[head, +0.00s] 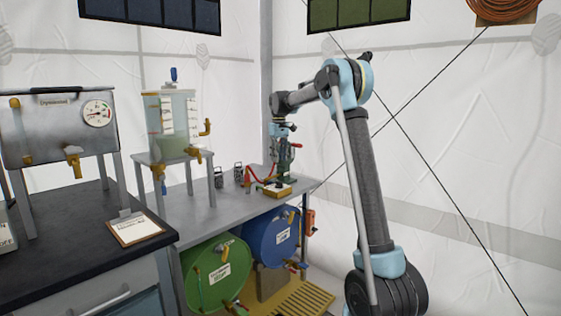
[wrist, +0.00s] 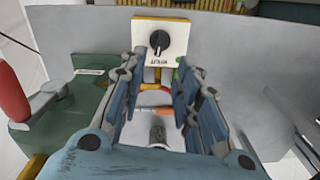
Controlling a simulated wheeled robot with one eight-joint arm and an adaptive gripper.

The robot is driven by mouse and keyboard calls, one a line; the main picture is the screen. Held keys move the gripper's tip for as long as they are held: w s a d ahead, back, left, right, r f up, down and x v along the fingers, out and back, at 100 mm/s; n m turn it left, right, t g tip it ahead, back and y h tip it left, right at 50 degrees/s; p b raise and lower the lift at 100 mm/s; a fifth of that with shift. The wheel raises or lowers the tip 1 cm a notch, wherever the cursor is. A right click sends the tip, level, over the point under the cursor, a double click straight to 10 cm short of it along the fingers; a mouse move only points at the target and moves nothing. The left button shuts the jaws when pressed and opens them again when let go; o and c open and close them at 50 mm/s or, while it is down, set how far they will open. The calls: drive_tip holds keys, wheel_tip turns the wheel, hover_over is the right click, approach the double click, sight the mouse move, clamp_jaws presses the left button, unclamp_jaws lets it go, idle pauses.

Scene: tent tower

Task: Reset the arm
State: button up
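My arm reaches over the grey bench, with my gripper (head: 281,131) above its far right end in the head view. In the wrist view my gripper (wrist: 160,82) has its two blue fingers well apart, and it looks empty. A white box with a black knob (wrist: 159,41) lies beyond the fingertips. It also shows on the bench in the head view as a small white and yellow box (head: 276,190). A green device (wrist: 62,118) with a red handle (wrist: 12,92) stands left of the fingers. A grey cylinder end (wrist: 158,134) and an orange strip show between the fingers, lower down.
The grey bench (head: 203,203) carries a clear tank (head: 178,115) on a stand and two small dark items. A green barrel (head: 215,275) and a blue barrel (head: 273,238) lie below. A dark counter (head: 75,245) with a clipboard (head: 135,229) stands left. The tent wall is close behind.

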drive_tip(key=s+d+r+m+t, duration=0.1)
drive_tip(key=s+d+m, duration=0.1)
drive_tip(key=s+d, duration=0.95)
drive_tip(key=s+d+r+m, duration=0.1)
drive_tip(key=s+d+m, duration=0.1)
drive_tip(key=s+d, duration=0.95)
drive_tip(key=s+d+f+m, duration=0.1)
drive_tip(key=s+f, duration=0.5)
drive_tip(key=s, duration=0.4)
drive_tip(key=s+d+f+m, duration=0.1)
drive_tip(key=s+d+f, duration=0.1)
drive_tip(key=s+f, duration=0.5)
drive_tip(key=s+d+f+m+t, duration=0.1)
drive_tip(key=s+d+f+m, duration=0.1)
drive_tip(key=s+f, duration=0.5)
drive_tip(key=s, duration=0.6)
drive_tip(key=shift+d+f, duration=0.15)
drive_tip(key=shift+d, duration=0.1)
drive_tip(key=shift+w+f, duration=0.2)
drive_tip(key=shift+w, duration=0.25)
